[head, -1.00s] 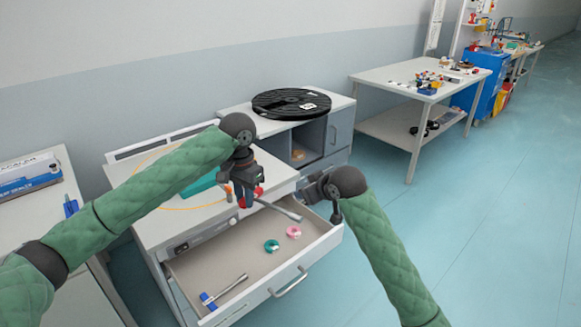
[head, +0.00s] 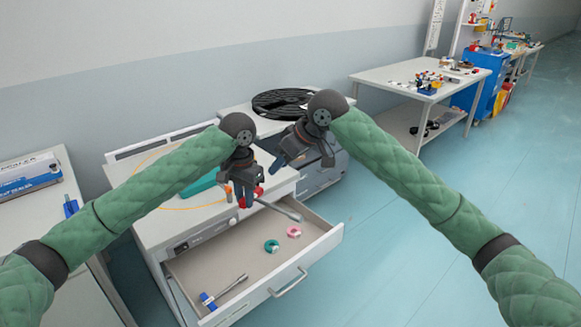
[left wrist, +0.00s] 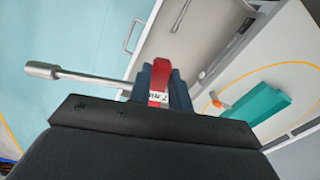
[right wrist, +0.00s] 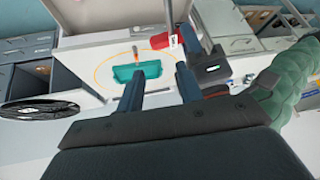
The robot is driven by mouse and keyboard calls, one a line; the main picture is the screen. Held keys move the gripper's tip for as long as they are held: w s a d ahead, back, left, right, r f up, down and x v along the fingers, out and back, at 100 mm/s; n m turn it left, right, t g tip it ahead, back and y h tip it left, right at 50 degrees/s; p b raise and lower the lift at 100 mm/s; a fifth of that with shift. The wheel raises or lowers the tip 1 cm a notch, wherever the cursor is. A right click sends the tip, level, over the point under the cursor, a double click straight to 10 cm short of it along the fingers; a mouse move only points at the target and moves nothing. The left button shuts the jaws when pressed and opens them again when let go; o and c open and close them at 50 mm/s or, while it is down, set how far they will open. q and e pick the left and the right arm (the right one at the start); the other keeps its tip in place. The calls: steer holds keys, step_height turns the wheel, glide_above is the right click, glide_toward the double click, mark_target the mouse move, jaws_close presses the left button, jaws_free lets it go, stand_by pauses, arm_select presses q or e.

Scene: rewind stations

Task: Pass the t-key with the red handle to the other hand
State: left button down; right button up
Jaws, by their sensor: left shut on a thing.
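My left gripper (head: 247,197) is shut on the red handle of the t-key (head: 280,209), above the open drawer. In the left wrist view the red handle (left wrist: 160,82) with a white label sits between the fingers, and the metal shaft points left to a socket end. My right gripper (head: 276,168) is open and empty, up and to the right of the left one. In the right wrist view the fingers (right wrist: 158,88) are apart, with the red handle (right wrist: 160,40) beyond them, not between them.
The open drawer (head: 240,258) holds a blue-handled t-key (head: 208,301), a green ring (head: 271,246) and a pink ring (head: 294,232). A teal box (right wrist: 136,75) lies on the cabinet top. A black reel (head: 278,102) sits behind my right gripper.

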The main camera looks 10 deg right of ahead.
mark_target(269, 204)
steer(key=a+f, duration=0.1)
steer(key=f, duration=0.2)
steer(key=s+a+f+g, duration=0.1)
steer(key=f, duration=0.2)
steer(key=s+a+f+g+h, duration=0.1)
steer(key=f, duration=0.3)
steer(key=shift+s+a, duration=0.1)
steer(key=shift+s, duration=0.05)
stand_by(0.5)
jaws_close()
arm_select(q)
steer(key=c, duration=1.2)
jaws_free()
